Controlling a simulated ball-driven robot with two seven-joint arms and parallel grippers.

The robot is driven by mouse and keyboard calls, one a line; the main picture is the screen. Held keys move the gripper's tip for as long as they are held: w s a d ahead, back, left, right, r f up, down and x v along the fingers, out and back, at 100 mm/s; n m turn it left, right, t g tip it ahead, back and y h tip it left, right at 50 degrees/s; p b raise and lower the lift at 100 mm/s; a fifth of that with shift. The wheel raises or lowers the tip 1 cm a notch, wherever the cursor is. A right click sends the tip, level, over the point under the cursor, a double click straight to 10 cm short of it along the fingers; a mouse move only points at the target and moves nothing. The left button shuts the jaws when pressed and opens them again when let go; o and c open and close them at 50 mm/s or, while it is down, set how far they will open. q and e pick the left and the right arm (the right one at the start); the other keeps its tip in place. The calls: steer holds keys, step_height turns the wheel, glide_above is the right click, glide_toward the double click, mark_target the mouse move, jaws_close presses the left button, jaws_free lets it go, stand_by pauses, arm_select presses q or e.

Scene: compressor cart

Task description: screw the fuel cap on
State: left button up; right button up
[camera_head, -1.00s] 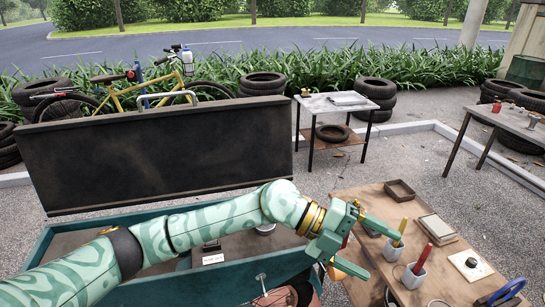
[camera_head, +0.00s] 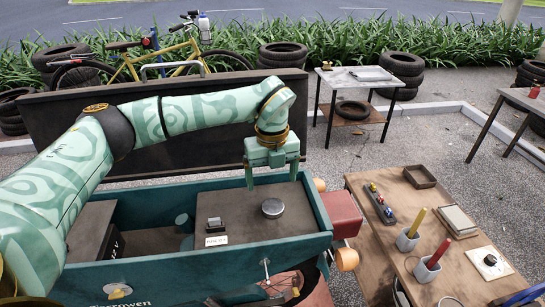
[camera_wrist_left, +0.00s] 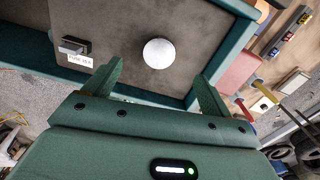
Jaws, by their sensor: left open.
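A round silver cap (camera_head: 273,207), which looks like the fuel cap, sits on the brown top panel (camera_head: 245,218) of the green cart. It shows as a pale disc in the left wrist view (camera_wrist_left: 158,53). I cannot tell how tightly it is seated. My left gripper (camera_head: 271,176) is open and empty, pointing down just above and behind the cap in the head view. In the left wrist view its fingers (camera_wrist_left: 159,72) stand apart on either side, with the cap slightly beyond the tips. My right gripper is not in view.
A black switch block (camera_head: 215,225) with a white label stands left of the cap. The cart's green rim (camera_head: 320,215) surrounds the panel. The raised dark lid (camera_head: 60,145) stands behind. A wooden bench (camera_head: 400,205) with cups, a tray and small parts is at the right.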

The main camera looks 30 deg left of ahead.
mark_target(273, 204)
arm_select(q)
step_height(273, 204, down, 8)
steer(key=shift+f+b, duration=0.1)
steer(key=shift+b, duration=0.25)
steer(key=c, duration=1.1)
steer(key=shift+r+m+p, duration=0.25)
steer(key=shift+m+p, duration=0.25)
steer(key=shift+m, duration=0.2)
steer(key=shift+d+m, duration=0.1)
steer(key=shift+m, duration=0.4)
steer(key=shift+c, duration=0.4)
steer(key=shift+m+p, duration=0.3)
steer(key=shift+p, duration=0.05)
steer(key=shift+c, duration=1.2)
steer(key=shift+f, duration=0.2)
steer(key=shift+c, duration=0.8)
